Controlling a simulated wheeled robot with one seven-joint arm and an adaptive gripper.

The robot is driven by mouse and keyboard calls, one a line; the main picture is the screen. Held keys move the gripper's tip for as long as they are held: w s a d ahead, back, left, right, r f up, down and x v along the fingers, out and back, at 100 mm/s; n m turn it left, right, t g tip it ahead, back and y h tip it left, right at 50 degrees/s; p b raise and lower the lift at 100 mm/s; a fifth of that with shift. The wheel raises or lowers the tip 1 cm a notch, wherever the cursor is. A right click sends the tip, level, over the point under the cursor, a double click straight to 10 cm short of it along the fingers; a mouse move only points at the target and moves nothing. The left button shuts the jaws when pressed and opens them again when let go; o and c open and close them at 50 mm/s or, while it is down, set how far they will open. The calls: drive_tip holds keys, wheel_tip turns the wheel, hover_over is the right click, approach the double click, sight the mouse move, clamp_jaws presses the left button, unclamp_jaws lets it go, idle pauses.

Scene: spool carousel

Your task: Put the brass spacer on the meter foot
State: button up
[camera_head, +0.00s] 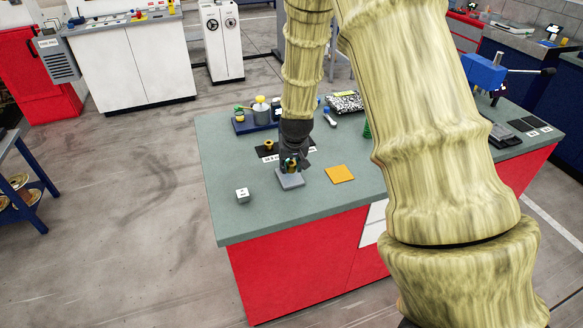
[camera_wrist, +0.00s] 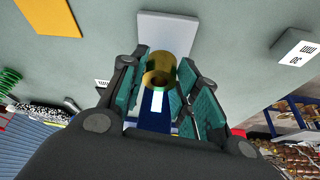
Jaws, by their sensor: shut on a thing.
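The brass spacer (camera_wrist: 158,72) is a short tube with a hole facing the camera. My gripper (camera_wrist: 167,66) is shut on it, with a teal-padded finger at each side. In the head view my gripper (camera_head: 290,164) points down just over a light grey plate (camera_head: 290,181), which also shows in the wrist view (camera_wrist: 170,28). The plate may be the meter foot. I cannot tell whether the spacer touches it. A blue shape with a white patch (camera_wrist: 156,102) shows between the fingers; I cannot tell what it is. The fingers hide part of the spacer.
A white cube (camera_head: 242,195) stands left of the plate, and an orange-yellow sheet (camera_head: 340,174) lies right. Behind are a black mat, a small brass piece (camera_head: 269,144) and a blue tray (camera_head: 239,128) with bottles. The grey tabletop (camera_head: 260,222) is clear in front.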

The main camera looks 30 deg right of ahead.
sight(292, 166)
drive_tip(key=shift+f+p, duration=0.55)
drive_tip(key=shift+f, duration=0.25)
wheel_tip(292, 166, down, 2)
drive_tip(key=shift+w+p, duration=0.1)
drive_tip(key=shift+p, duration=0.25)
drive_tip(key=shift+f, duration=0.1)
drive_tip(key=o, duration=1.1)
drive_tip(key=shift+r, duration=0.25)
drive_tip(key=shift+b+v, duration=1.55)
drive_tip(key=shift+v, duration=4.4)
